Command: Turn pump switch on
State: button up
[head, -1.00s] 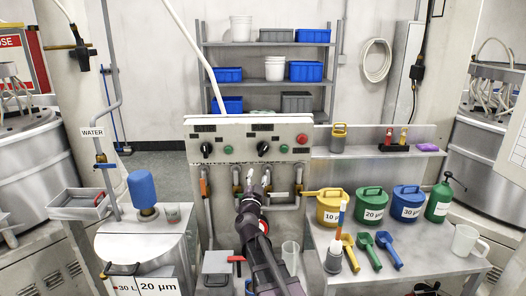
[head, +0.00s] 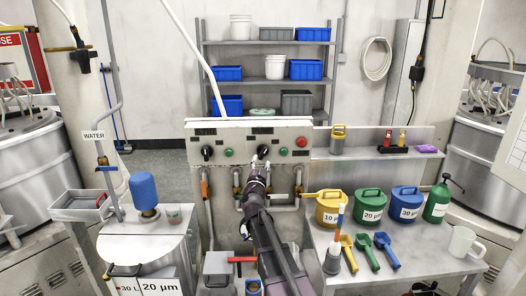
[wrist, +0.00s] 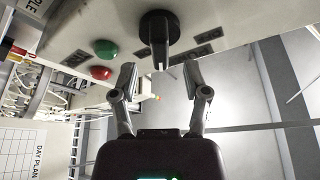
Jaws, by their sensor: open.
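A pale control panel (head: 225,131) carries two black rotary switches and green and red buttons. The left switch (head: 206,151) is clear of my arm. The right switch (head: 263,150) is partly hidden by my gripper (head: 259,163). In the wrist view a black switch (wrist: 158,28) shows close up, its narrow handle pointing down the picture towards my gripper (wrist: 160,78). The fingers are apart and empty, one on each side of the handle's line, with no contact visible.
In the wrist view a green button (wrist: 105,48) and a red button (wrist: 100,72) lie left of the switch, near the left finger. Pipes (head: 285,207) run below the panel. A side table (head: 425,258) holds tubs, scoops and a jug at the right.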

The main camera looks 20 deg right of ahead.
aim_at(262, 156)
jog(key=shift+p+x, duration=0.65)
jog(key=shift+x, duration=1.9)
jog(key=shift+c, duration=0.2)
grip_shut()
